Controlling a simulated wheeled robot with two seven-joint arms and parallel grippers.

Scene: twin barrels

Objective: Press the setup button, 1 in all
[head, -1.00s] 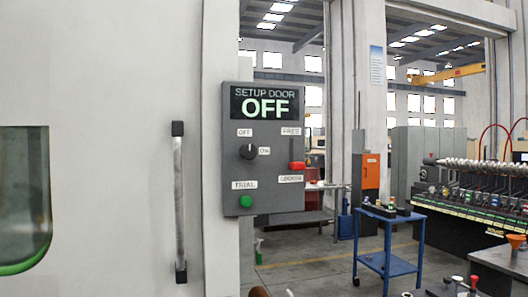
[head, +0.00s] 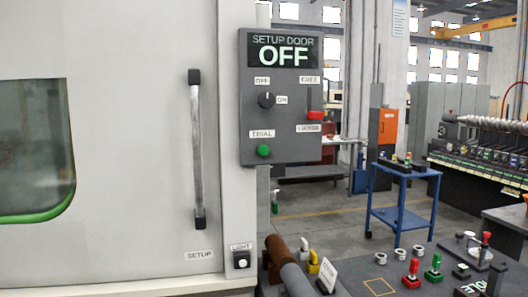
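A grey control panel (head: 288,105) hangs beside the machine door. Its screen (head: 284,50) reads "SETUP DOOR OFF". Below are a black OFF/ON knob (head: 266,99), a red slider (head: 315,115) between FREE and LOCKED, at the lower end, and a green button (head: 263,150) under the label TRIAL. A label SETUP (head: 199,255) sits low on the machine front; no button shows at it within the picture. A white button (head: 241,263) on a black plate sits under the label LIGHT. Neither of my grippers is in view.
The machine door has a vertical handle (head: 198,150) and a window (head: 35,150). A blue cart (head: 402,215) stands behind.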

